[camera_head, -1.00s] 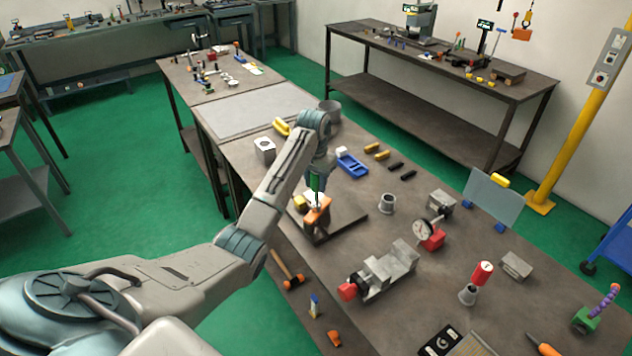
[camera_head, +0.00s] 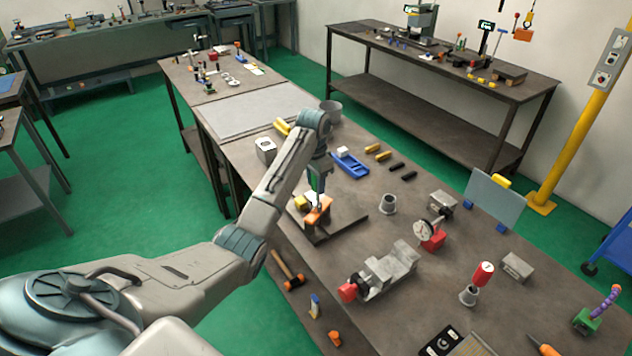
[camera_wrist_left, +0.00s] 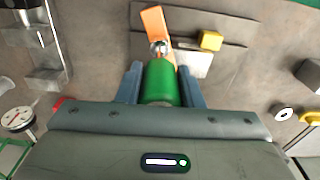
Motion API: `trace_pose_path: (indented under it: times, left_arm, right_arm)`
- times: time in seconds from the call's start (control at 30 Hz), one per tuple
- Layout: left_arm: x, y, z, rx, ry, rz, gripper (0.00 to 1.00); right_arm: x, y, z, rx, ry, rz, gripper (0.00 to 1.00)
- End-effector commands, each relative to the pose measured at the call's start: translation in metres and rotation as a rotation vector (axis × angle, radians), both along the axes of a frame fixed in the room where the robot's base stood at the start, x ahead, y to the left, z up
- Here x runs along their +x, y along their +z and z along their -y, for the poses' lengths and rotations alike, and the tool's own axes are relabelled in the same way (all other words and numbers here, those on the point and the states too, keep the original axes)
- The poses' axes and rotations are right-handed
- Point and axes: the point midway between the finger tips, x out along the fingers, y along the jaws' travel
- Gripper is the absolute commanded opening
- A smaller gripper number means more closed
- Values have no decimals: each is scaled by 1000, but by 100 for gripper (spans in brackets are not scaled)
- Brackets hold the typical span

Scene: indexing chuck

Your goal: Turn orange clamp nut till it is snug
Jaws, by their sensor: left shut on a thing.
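My left gripper (camera_wrist_left: 160,85) is shut on a green handle (camera_wrist_left: 161,82), with one blue-grey finger on each side of it. In the head view the gripper (camera_head: 317,182) holds the handle upright over the dark base plate (camera_head: 345,222). A silver tip (camera_wrist_left: 159,47) runs from the handle to an orange part (camera_wrist_left: 154,22). The tip appears to meet the orange part, which also shows in the head view (camera_head: 318,211). I cannot tell the nut's own shape or how tight it sits. My right gripper is not in view.
A yellow block (camera_head: 300,202) sits beside the orange part. A grey vise (camera_head: 383,271), a dial gauge (camera_head: 426,231) and a grey cup-like part (camera_head: 387,203) stand to the right. A hammer (camera_head: 288,270) lies near the front edge. A blue tray (camera_head: 350,164) is behind.

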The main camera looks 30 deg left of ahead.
Motion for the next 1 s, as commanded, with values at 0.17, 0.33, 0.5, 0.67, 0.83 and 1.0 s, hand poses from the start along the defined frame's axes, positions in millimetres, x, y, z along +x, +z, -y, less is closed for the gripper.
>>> trace_pose_path:
  times: [0.17, 0.33, 0.5, 0.67, 0.83, 1.0]
  left_arm:
    - [0, 1, 0, 0, 57, 1, 0]
    - [0, 4, 0, 1, 64, 1, 0]
    - [0, 11, 0, 1, 64, 1, 0]
    - [0, 15, 0, 1, 64, 1, 0]
    - [0, 15, 0, 0, 64, 1, 0]
    - [0, 15, 0, 0, 64, 0, 0]
  right_arm:
    - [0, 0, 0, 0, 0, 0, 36]
    - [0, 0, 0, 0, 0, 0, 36]
    - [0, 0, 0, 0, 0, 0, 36]
    - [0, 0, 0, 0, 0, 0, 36]
    - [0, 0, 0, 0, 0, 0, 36]
    - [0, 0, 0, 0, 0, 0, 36]
